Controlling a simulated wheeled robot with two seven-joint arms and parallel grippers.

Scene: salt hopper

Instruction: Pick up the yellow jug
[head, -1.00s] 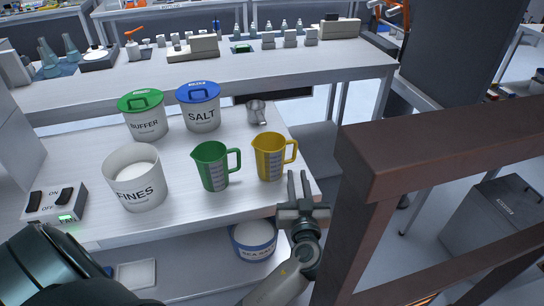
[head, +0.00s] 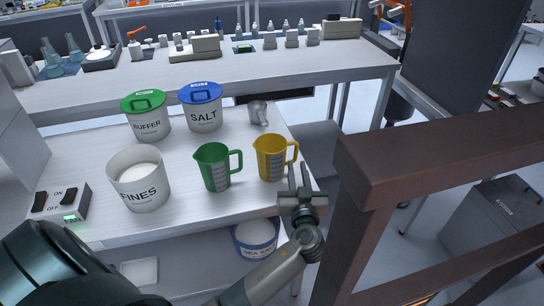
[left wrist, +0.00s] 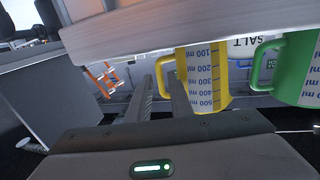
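The yellow jug (head: 270,160) stands upright near the right end of the white table, its handle pointing right. In the left wrist view the yellow jug (left wrist: 208,75) appears upside down, with its handle toward the fingers. My left gripper (head: 298,174) is open and empty, at the table's right edge, just in front of and to the right of the handle. In the left wrist view the two fingers (left wrist: 162,98) are apart, with the handle showing near the gap between them. Whether they touch it I cannot tell. My right gripper is not in view.
A green jug (head: 214,167) stands just left of the yellow one. The FINES tub (head: 139,182), BUFFER tub (head: 147,122), SALT tub (head: 203,113) and a small metal cup (head: 257,113) share the table. A brown frame (head: 400,165) rises close to the right of my arm.

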